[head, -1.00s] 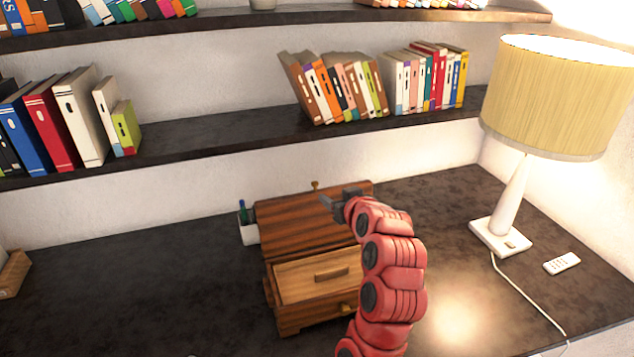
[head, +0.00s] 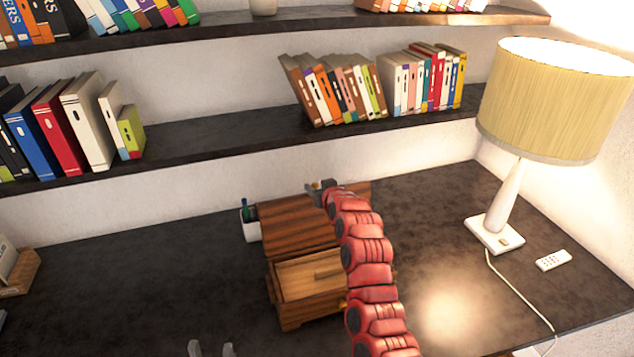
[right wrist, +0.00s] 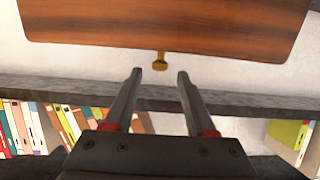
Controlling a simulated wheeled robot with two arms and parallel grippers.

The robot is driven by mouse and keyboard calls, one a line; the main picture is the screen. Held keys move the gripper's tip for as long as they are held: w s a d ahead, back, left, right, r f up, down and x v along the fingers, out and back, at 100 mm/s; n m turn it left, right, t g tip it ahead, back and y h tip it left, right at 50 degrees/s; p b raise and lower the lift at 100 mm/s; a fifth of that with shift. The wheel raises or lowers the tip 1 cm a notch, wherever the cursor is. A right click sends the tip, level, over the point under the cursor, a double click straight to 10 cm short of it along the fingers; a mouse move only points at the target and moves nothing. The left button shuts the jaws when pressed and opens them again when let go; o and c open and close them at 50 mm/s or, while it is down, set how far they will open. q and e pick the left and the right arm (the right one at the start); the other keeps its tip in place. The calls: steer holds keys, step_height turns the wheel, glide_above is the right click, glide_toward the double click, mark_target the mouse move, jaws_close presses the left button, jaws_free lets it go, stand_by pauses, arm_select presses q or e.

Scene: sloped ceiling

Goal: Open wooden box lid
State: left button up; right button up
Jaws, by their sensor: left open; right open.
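My right gripper (head: 318,187) is at the lid's far edge, open and empty. In the right wrist view, the lid (right wrist: 165,22) fills the top, and a small brass knob (right wrist: 159,62) sticks out from its edge. The knob lies just beyond and between the open fingertips of the right gripper (right wrist: 159,75), apart from both. My left gripper (head: 211,348) shows only its spread fingertips at the bottom edge.
A white pen cup (head: 250,228) stands close to the box's left. A lamp (head: 494,236), its cord and a white remote (head: 553,260) are on the right. A book shelf (head: 235,138) runs above the desk.

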steer(key=shift+p+x, duration=0.3)
steer(key=shift+x, duration=0.65)
steer(key=shift+f, duration=0.1)
jaws_close()
stand_by(0.9)
